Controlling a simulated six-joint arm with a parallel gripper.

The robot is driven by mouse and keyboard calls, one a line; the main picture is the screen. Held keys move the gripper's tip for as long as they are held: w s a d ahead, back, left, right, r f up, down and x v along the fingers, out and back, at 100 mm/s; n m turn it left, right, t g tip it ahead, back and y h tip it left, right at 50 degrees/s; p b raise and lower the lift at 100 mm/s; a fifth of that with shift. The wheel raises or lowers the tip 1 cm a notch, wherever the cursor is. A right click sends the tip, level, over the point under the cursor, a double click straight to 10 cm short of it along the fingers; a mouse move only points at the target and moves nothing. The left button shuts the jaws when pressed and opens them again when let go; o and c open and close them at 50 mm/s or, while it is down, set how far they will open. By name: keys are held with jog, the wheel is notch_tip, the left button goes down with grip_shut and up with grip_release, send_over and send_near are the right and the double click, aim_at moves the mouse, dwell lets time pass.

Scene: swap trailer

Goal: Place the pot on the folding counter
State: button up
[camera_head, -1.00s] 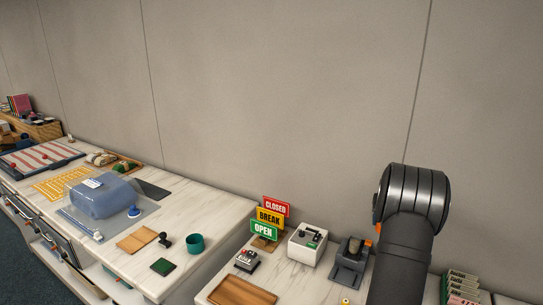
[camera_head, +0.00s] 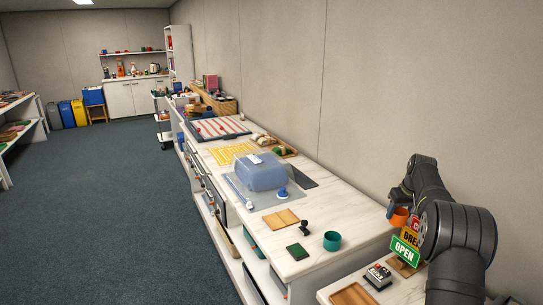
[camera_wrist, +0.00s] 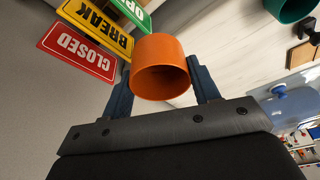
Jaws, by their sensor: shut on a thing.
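My gripper (camera_wrist: 163,90) is shut on an orange pot (camera_wrist: 160,68), with a blue finger on each side of it in the wrist view. In the head view the orange pot (camera_head: 399,217) is at the right, in front of the wall and beside the signs, and seems to be above the counter. A teal pot (camera_head: 332,240) stands on the marble-topped counter (camera_head: 350,205); it also shows in the wrist view (camera_wrist: 292,10). I cannot tell which surface is the folding counter.
OPEN, BREAK and CLOSED signs (camera_head: 405,252) stand close to my gripper. A stamp (camera_head: 304,229), a green pad (camera_head: 297,251), a wooden board (camera_head: 281,218) and a blue translucent box (camera_head: 261,172) are on the marble top. The floor (camera_head: 110,200) at left is open.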

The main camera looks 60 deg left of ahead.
jog(key=shift+s+a+r+n, duration=0.1)
jog(key=shift+s+a+n, duration=0.05)
jog(key=shift+s+a, duration=0.35)
jog(key=shift+s+a+n, duration=0.15)
jog(key=shift+s+a, duration=0.15)
jog(key=shift+a, duration=0.3)
send_over(355, 230)
jog(key=d, duration=0.1)
notch_tip(355, 230, down, 7)
jog(key=shift+s+d+r, duration=0.1)
jog(key=shift+s, duration=0.05)
jog(key=shift+f, duration=2.1)
jog(key=shift+f, duration=0.1)
jog(key=o, duration=1)
jog(key=v, duration=1.2)
